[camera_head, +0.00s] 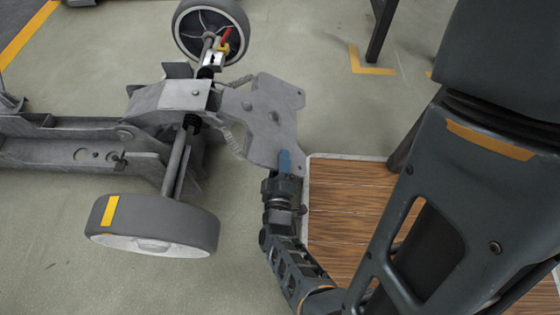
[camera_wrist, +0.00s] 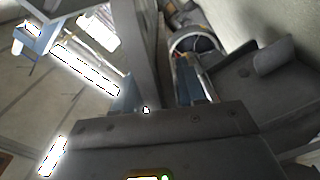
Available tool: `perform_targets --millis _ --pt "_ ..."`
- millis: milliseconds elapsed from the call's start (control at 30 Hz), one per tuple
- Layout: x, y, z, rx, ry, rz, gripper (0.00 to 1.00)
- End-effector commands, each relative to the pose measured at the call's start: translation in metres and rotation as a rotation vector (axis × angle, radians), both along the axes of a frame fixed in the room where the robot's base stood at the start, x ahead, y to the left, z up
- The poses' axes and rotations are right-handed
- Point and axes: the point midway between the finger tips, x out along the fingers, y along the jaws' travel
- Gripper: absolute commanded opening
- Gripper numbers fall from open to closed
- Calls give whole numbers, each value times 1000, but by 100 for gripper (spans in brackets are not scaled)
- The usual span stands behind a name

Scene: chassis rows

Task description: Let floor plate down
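The floor plate (camera_head: 268,118) is a flat grey metal sheet with small holes and notched edges. In the head view it is at the front end of the grey chassis (camera_head: 80,145), beside the axle. My gripper (camera_head: 285,163) is at the plate's near right corner, with its blue fingertips at the edge. In the wrist view the blue fingers (camera_wrist: 160,95) stand on either side of a grey strip, which looks like the plate edge-on. The gripper looks shut on it. The plate's underside and its height above the floor cannot be made out.
One wheel (camera_head: 155,225) is on the near side of the chassis and another wheel (camera_head: 210,30) on the far side. A wooden-slatted platform with a pale rim (camera_head: 345,156) lies right of my gripper. A dark post (camera_head: 380,30) stands behind. Open floor (camera_head: 325,110) lies between.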

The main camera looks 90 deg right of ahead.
Motion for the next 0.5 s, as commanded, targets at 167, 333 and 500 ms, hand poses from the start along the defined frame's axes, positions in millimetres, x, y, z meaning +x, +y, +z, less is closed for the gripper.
perform_targets --millis 167,333,500 --pt "0 4 1 -1 1 -1 40" --pt "-1 27 2 1 1 1 40" --pt "-2 55 2 2 1 1 40"
